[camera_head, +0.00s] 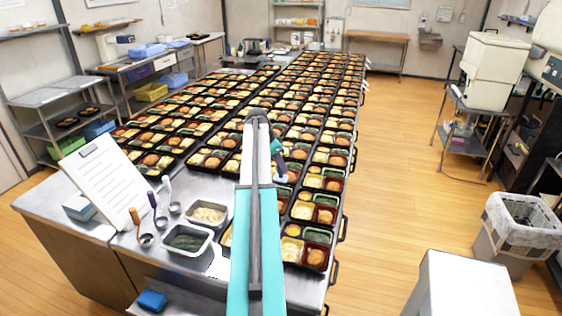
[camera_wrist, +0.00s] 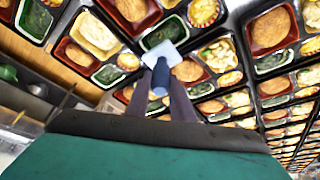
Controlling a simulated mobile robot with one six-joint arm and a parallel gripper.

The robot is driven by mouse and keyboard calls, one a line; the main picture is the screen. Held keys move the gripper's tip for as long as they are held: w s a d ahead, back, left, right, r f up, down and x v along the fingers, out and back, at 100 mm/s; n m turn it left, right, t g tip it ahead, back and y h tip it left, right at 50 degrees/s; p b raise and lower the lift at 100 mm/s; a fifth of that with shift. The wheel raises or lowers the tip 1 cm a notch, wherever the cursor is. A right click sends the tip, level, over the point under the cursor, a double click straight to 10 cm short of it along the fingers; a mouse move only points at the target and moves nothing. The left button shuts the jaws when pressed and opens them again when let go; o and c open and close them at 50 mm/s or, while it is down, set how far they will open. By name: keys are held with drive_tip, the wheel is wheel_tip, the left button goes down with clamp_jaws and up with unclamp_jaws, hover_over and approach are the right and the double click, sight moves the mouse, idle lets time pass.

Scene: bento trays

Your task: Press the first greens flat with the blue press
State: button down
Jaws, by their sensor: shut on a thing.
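My gripper (camera_wrist: 160,98) is shut on the dark blue handle of the press (camera_wrist: 160,76). The press's pale blue plate (camera_wrist: 165,54) is beyond the fingertips, partly over the edge of a green-lined compartment of greens (camera_wrist: 159,33) in a bento tray. I cannot tell whether the plate touches the greens. Other compartments of greens (camera_wrist: 108,74) show nearby; which is the first is not clear. In the head view, my gripper (camera_head: 281,174) is small and low over the right rows of bento trays (camera_head: 340,226), and the press is not clearly visible there.
Rows of filled bento trays cover the long table. At its near end stand a container of greens (camera_head: 187,241), a container of pale food (camera_head: 208,214), several scoops (camera_head: 146,240) and a clipboard (camera_head: 104,183).

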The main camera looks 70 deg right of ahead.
sight(279, 177)
drive_tip(key=shift+f, duration=1)
drive_tip(key=shift+a+f+b, duration=0.1)
drive_tip(key=shift+f+b, duration=1.55)
drive_tip(key=shift+f, duration=0.95)
idle(2.3)
drive_tip(key=shift+f+b, duration=0.25)
drive_tip(key=shift+b, duration=0.15)
idle(1.7)
